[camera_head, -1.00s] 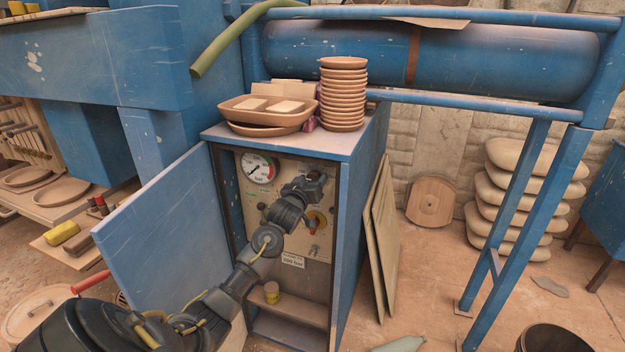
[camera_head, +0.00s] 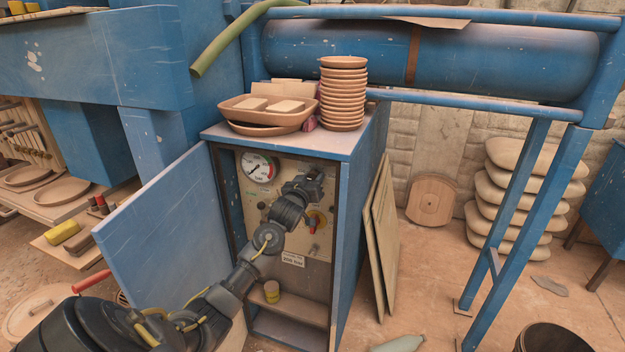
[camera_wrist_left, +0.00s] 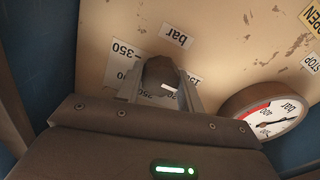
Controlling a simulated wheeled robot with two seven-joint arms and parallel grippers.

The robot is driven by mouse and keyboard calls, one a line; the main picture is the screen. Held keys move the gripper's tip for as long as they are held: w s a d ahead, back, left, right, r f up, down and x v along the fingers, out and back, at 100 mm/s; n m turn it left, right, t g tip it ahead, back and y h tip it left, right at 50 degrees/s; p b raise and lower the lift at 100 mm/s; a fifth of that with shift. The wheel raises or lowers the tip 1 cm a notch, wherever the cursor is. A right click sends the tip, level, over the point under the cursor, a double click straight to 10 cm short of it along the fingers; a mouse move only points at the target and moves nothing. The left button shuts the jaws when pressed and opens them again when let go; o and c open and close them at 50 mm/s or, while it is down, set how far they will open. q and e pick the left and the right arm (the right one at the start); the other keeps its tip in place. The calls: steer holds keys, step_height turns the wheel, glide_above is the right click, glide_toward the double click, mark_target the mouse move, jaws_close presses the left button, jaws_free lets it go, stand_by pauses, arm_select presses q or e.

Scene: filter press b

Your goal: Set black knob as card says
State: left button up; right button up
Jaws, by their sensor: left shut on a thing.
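My left gripper (camera_head: 313,176) is at the panel inside the open blue cabinet (camera_head: 347,210). In the left wrist view its fingers are shut on the black knob (camera_wrist_left: 161,76), one on each side. The knob has a pale mark, and labels around it include 350 and 250; the fingers partly cover others. In the head view the gripper hides the knob. The round pressure gauge (camera_head: 258,167) with a red band is up and left of the gripper. The white card (camera_head: 293,259) low on the panel carries small print ending in bar; its number is hard to read.
A red and yellow switch (camera_head: 316,221) is just below the gripper. The blue door (camera_head: 165,245) stands open at left. A bowl stack (camera_head: 343,95) and a tray (camera_head: 268,117) stand on the cabinet. Boards (camera_head: 383,240) lean on its right side.

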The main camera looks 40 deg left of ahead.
arm_select(q)
steer(key=shift+r+m+p, duration=0.1)
steer(key=shift+m+p, duration=0.45)
steer(key=shift+m, duration=0.35)
steer(key=m+p, duration=0.1)
steer(key=m, duration=0.2)
steer(key=shift+m+p, duration=0.45)
steer(key=shift+m, duration=0.35)
steer(key=shift+m+p, duration=0.3)
steer(key=shift+m, duration=0.7)
arm_select(e)
steer(key=shift+s+a+r, duration=0.1)
steer(key=shift+a+r, duration=0.1)
steer(key=shift+r, duration=0.4)
steer(key=shift+s+a+r, duration=0.15)
steer(key=shift+a+r, duration=0.05)
steer(key=shift+r, duration=0.4)
steer(key=shift+s+a+r, duration=0.1)
steer(key=shift+a+r, duration=0.1)
steer(key=shift+r, duration=0.4)
arm_select(q)
steer(key=o, duration=0.9)
steer(key=shift+o, duration=0.5)
arm_select(e)
steer(key=shift+a, duration=0.2)
